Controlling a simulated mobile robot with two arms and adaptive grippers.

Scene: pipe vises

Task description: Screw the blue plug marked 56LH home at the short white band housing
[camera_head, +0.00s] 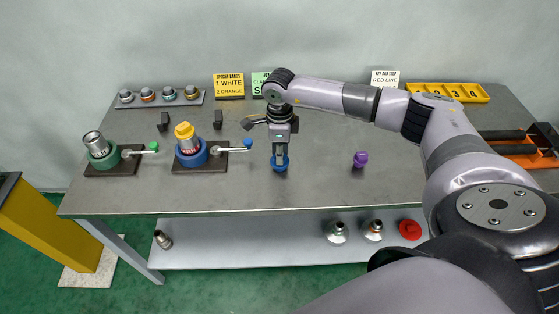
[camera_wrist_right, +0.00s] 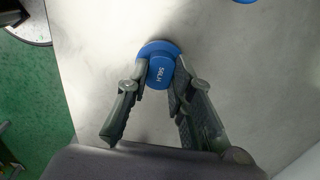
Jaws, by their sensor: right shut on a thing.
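The blue plug marked 56LH (camera_wrist_right: 160,70) sits between the fingers of my right gripper (camera_wrist_right: 155,85), which is shut on its raised grip. In the head view the plug (camera_head: 280,163) is under my right gripper (camera_head: 280,150), over the middle front of the table; whether it touches the tabletop is unclear. A silver housing (camera_head: 94,142) stands open end up in the green vise (camera_head: 102,160) at left. The blue vise (camera_head: 191,160) holds a housing (camera_head: 189,147) with a yellow plug (camera_head: 184,131) on top. I cannot make out a short white band on either. My left gripper is out of view.
A rack (camera_head: 160,100) of several banded fittings stands at the back left. A purple plug (camera_head: 360,159) stands right of my gripper. Vise levers (camera_head: 233,149) stick out to the right. A yellow tray (camera_head: 447,93) is at back right. The front table strip is clear.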

